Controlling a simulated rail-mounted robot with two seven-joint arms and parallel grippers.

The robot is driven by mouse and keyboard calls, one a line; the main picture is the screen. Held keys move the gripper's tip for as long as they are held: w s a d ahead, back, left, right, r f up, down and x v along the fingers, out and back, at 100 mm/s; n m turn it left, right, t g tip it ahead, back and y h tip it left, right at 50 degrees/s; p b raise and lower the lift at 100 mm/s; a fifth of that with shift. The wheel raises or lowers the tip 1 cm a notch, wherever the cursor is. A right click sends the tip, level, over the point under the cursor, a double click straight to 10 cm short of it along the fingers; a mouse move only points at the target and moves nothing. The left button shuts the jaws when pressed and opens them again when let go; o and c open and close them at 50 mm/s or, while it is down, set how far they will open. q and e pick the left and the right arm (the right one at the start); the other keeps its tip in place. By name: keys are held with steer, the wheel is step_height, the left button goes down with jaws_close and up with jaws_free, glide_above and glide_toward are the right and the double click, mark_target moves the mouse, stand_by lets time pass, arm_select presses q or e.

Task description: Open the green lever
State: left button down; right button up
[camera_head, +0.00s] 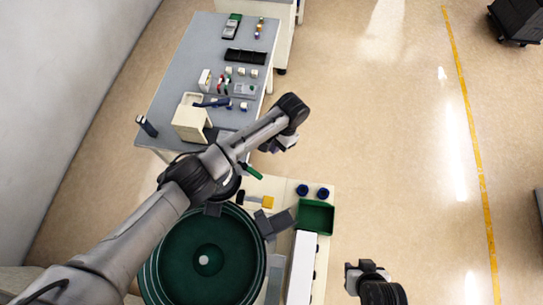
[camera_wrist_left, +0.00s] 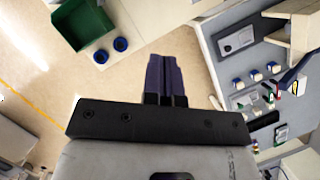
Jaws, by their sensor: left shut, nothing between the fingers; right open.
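The green lever (camera_head: 254,172) shows in the head view as a short green bar beside my left forearm, above the large dark green bowl (camera_head: 178,283). My left gripper (camera_head: 268,148) is a little above and to the right of the lever in the picture, apart from it. In the left wrist view its fingers (camera_wrist_left: 166,78) are together with nothing between them. I cannot make out the lever in the wrist view. My right gripper (camera_head: 356,279) is open and empty at the bottom of the head view, right of the feeder's table.
A green bin (camera_head: 317,217) and blue knobs (camera_head: 302,190) stand right of the lever; a yellow block (camera_head: 267,202) is below it. A grey workbench (camera_head: 199,62) with small parts and a beige box (camera_head: 188,124) lies beyond.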

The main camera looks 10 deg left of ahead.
arm_select(q)
steer(key=shift+v, duration=1.35)
steer(key=shift+a, duration=0.1)
